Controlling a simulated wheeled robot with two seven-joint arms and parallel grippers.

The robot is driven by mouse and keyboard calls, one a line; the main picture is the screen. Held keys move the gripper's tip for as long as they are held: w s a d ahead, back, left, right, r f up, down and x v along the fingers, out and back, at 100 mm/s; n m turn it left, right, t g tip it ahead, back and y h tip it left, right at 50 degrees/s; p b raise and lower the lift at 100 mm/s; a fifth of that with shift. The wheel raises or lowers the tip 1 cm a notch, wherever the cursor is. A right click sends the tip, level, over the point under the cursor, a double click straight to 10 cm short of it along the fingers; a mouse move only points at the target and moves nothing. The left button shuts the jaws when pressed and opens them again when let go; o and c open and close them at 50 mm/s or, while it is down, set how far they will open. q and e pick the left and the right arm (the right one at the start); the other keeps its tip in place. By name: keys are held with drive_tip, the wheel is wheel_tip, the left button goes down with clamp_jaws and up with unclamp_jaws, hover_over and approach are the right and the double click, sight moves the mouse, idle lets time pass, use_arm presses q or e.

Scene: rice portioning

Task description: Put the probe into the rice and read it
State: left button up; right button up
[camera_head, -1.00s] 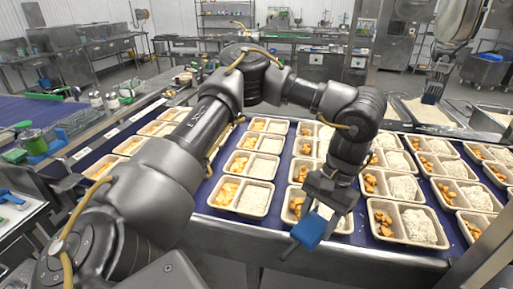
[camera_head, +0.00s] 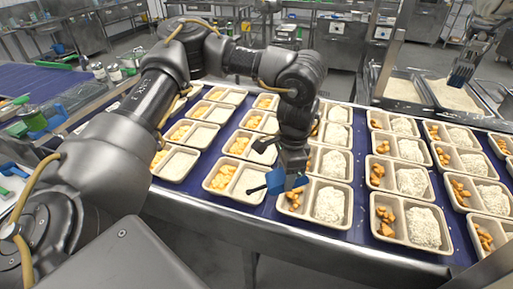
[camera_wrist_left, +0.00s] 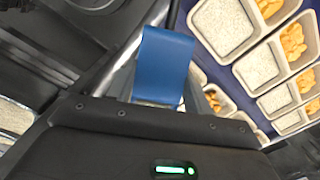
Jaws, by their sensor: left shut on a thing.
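My left gripper (camera_head: 289,178) is shut on a blue piece (camera_head: 274,182), which looks like the probe's handle. It is over the front row of trays. The blue piece also shows in the left wrist view (camera_wrist_left: 163,65), sticking out past the dark gripper body. Whether anything touches the food I cannot tell. My right gripper is not seen.
Rows of two-compartment trays (camera_head: 407,243) stand on the blue belt (camera_head: 362,215). Trays at left have smooth, pale right compartments; those at right hold heaped rice. A dark tool (camera_head: 466,64) hangs over a bin (camera_head: 447,95) at upper right. A metal edge runs along the front.

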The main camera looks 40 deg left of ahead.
use_arm(q)
drive_tip(key=w+a+f+m+h+p, duration=0.1)
drive_tip(key=w+a+m+h, duration=0.1)
drive_tip(key=a+m, duration=0.4)
drive_tip(key=w+a+f+m+h+p, duration=0.1)
drive_tip(key=w+a+m+h+p, duration=0.1)
drive_tip(key=a+m+h, duration=0.2)
drive_tip(key=a+m, duration=0.2)
drive_tip(key=shift+a+f+g, duration=0.3)
drive_tip(key=shift+f+g, duration=0.1)
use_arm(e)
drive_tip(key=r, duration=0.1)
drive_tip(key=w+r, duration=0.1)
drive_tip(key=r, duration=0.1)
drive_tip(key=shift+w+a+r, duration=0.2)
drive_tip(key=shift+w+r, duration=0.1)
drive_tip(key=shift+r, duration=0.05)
use_arm(q)
wheel_tip(320, 180, down, 9)
drive_tip(key=b, duration=1)
drive_tip(key=shift+b, duration=0.3)
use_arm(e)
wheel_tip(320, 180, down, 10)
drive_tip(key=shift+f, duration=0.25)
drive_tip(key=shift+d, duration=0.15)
